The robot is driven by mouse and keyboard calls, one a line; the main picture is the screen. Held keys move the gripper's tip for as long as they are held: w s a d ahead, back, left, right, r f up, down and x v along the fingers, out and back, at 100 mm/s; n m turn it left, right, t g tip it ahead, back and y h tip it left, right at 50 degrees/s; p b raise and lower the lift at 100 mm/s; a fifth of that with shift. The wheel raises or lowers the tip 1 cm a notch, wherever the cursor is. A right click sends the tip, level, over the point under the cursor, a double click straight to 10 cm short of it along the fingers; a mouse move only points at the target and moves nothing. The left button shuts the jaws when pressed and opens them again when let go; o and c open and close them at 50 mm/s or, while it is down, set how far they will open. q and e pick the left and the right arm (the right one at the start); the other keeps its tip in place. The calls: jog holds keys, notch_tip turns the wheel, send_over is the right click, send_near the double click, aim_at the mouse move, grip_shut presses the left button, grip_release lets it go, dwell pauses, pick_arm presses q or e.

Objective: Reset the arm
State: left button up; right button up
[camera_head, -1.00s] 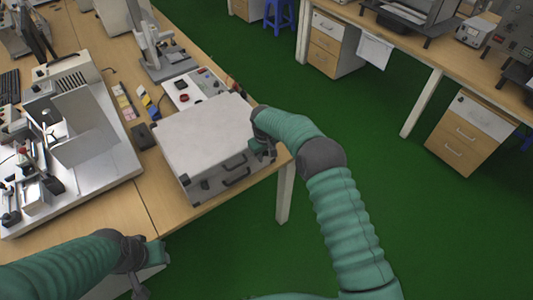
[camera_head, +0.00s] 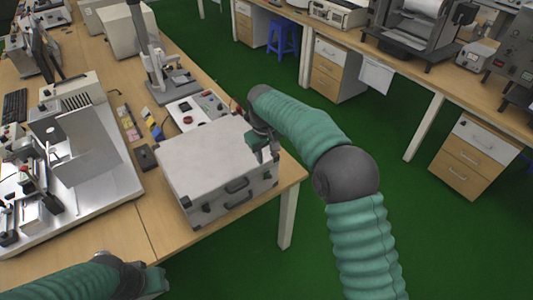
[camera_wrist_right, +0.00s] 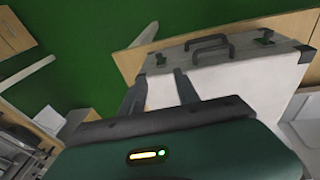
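My right gripper (camera_head: 264,146) is over the right end of a closed white case (camera_head: 208,158) on the near corner of the wooden table. In the right wrist view its two fingers (camera_wrist_right: 161,92) are spread with a gap between them and nothing held; the case (camera_wrist_right: 260,78) with dark handles lies beyond them. I cannot tell whether the fingers touch the case. My left gripper (camera_head: 150,284) is low at the lower left of the head view, near the table's front edge. Its fingers do not show clearly.
A white instrument tray (camera_head: 118,185) stands on the table (camera_head: 185,237) left of the case. A control box with a red button (camera_head: 190,118) is behind the case. Green floor (camera_head: 255,250) is open to the right. A bench with drawers (camera_head: 468,155) stands farther right.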

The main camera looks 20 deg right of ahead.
dwell(0.3)
jog(key=s+d+f+m, duration=0.1)
jog(key=s+f, duration=0.2)
jog(key=s, duration=1.2)
jog(key=s+d+f+m+y, duration=0.1)
jog(key=s+d+f+m, duration=0.1)
jog(key=s, duration=1.3)
jog(key=shift+s+d+f+m, duration=0.15)
jog(key=shift+s+f+m, duration=0.15)
jog(key=shift+f, duration=0.2)
